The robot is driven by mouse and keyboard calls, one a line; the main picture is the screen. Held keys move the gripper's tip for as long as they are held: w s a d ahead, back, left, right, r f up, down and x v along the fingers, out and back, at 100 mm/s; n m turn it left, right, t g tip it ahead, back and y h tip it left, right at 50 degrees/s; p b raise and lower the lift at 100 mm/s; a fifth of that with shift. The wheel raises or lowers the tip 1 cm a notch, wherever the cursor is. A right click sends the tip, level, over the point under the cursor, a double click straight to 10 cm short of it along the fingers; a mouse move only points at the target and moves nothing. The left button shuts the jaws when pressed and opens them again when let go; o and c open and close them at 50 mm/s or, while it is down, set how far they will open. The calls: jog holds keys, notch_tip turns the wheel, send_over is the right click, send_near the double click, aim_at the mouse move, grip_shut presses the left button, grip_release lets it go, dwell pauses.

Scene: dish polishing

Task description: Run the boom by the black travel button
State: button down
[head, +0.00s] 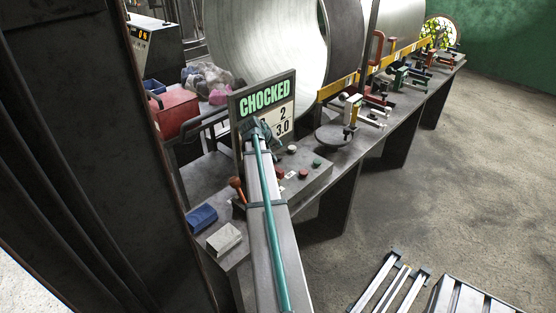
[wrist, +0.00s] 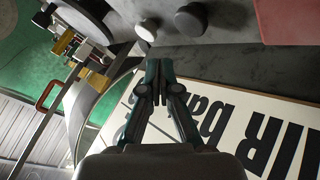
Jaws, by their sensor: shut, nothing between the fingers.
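The control box (head: 300,185) on the bench carries red, green and dark buttons. I cannot read a label that marks either as the travel button. My gripper (wrist: 158,68) is shut and empty. In the head view my gripper (head: 262,129) is in front of the sign board (head: 236,115), which reads CHOCKED, 2 and 3.0. My arm hides part of the box.
A large metal cylinder (head: 270,45) stands behind the bench. Clamps (head: 375,98) line the bench at right. The floor at right is mostly open.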

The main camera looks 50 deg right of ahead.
aim_at(278, 158)
jog(key=shift+f+b, duration=0.8)
jog(key=shift+f, duration=0.7)
jog(key=shift+f, duration=0.15)
jog(key=shift+f+b, duration=0.3)
jog(key=shift+b, duration=0.1)
jog(key=shift+f, duration=0.1)
dwell(0.5)
